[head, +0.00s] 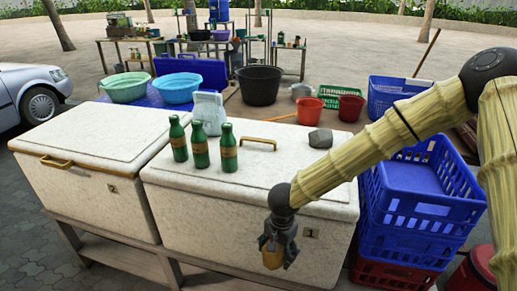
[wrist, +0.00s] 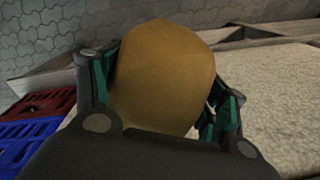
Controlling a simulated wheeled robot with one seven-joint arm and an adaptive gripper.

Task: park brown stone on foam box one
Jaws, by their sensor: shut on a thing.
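My gripper (head: 275,243) is shut on the brown stone (head: 273,258), in front of the front wall of the right foam box. In the wrist view the brown stone (wrist: 163,75) fills the space between the fingers. Foam box one (head: 315,262) is the right white box, with a label "1" on its front. On its lid stand several green bottles (head: 200,150), a pale jug (head: 208,112) and a grey stone (head: 320,138). The stone in my gripper is below the lid's level in the head view.
Foam box two (head: 85,190) stands at left, its lid bare. Blue crates (head: 420,190) are stacked right of box one. Basins (head: 125,87) and buckets (head: 306,110) stand behind. The front part of box one's lid (head: 245,190) is clear.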

